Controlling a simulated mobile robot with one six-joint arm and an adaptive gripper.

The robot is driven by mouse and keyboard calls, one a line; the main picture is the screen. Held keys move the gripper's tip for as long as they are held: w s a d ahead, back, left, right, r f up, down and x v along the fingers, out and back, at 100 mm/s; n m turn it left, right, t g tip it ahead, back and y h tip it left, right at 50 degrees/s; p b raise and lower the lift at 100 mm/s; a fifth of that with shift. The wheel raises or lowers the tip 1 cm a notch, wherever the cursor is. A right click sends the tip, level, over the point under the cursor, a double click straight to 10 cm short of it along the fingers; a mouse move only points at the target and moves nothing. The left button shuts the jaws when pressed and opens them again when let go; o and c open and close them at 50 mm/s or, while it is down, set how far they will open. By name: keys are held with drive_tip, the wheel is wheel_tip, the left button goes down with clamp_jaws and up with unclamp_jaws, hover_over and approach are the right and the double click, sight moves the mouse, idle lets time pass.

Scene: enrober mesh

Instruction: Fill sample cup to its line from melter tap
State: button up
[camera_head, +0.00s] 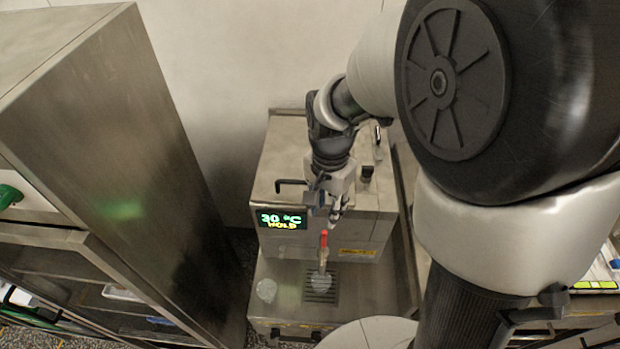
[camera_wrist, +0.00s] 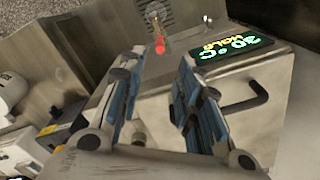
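The melter (camera_head: 330,180) is a steel box whose display (camera_head: 283,220) reads 30 °C HOLD. Its tap has a red lever (camera_head: 324,240), which also shows in the wrist view (camera_wrist: 160,46), beyond my fingertips. A clear cup-like thing (camera_head: 321,283) appears under the tap on the drip grille; its fill and line cannot be made out. Another clear cup-like thing (camera_head: 266,290) stands on the steel shelf left of the grille. My gripper (camera_head: 335,217) is above the tap lever in the head view. In the wrist view its fingers (camera_wrist: 158,75) are apart with nothing between them.
A tall steel cabinet (camera_head: 120,170) stands to the left, with open shelves at its front. A black bent handle (camera_head: 290,185) sticks out from the melter near my gripper. The drip grille (camera_head: 320,297) is set in the steel shelf (camera_head: 375,290), which has bare room to its right.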

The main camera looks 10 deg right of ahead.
sight(325, 230)
wheel_tip(325, 230, down, 11)
drive_tip(key=b, duration=0.3)
drive_tip(key=shift+f, duration=0.15)
drive_tip(key=shift+c, duration=0.3)
clamp_jaws()
idle(0.4)
